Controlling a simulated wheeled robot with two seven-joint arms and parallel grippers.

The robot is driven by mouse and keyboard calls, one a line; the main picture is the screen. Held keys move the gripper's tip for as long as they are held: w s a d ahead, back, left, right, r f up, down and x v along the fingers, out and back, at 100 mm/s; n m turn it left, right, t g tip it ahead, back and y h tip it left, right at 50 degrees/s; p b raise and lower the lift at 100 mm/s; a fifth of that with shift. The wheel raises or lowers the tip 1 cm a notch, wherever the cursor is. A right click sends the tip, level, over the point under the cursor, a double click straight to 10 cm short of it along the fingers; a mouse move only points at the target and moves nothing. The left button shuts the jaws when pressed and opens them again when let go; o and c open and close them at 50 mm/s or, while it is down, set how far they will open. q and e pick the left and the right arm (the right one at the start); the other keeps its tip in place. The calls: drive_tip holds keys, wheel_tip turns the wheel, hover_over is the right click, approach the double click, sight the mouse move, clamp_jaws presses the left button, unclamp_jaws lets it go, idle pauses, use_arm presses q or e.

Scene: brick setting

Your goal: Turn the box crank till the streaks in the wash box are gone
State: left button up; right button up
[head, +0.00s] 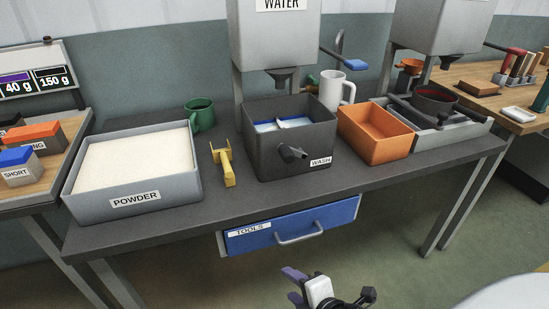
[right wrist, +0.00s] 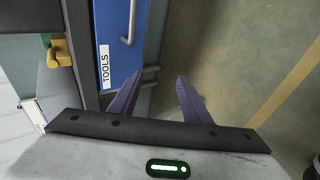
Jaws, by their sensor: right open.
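The dark grey wash box (head: 268,155), labelled WASH, stands on the dark table under the water tank. Blue liquid with white streaks (head: 290,122) shows inside it. My right gripper (head: 292,285) is open and empty, low in front of the table and below the blue drawer. In the right wrist view its two purple fingers (right wrist: 155,95) are spread apart beside the TOOLS drawer. My left gripper is not in view.
A powder tray (head: 130,196), a yellow tool (head: 223,163) and a green mug (head: 200,114) are left of the box. An orange bin (head: 376,134) and white mug (head: 335,90) are right of it. The TOOLS drawer (head: 290,226) is under the table edge.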

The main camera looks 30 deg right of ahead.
drive_tip(key=w+d+r+n+t+h, duration=0.1)
drive_tip(key=w+d+r+n+t, duration=0.15)
drive_tip(key=r+n, duration=0.3)
drive_tip(key=w+d+r+n+t+h, duration=0.1)
drive_tip(key=w+d+r+n, duration=0.25)
drive_tip(key=r, duration=0.35)
drive_tip(key=n+t+h, duration=0.2)
drive_tip(key=n+t, duration=0.1)
drive_tip(key=n, duration=0.3)
approach(290, 160)
drive_tip(key=p+x, duration=0.1)
drive_tip(key=x, duration=0.8)
drive_tip(key=shift+w+d, duration=0.1)
drive_tip(key=shift+w, duration=0.15)
drive_tip(key=shift+w+d, duration=0.15)
drive_tip(key=shift+w, duration=0.45)
clamp_jaws()
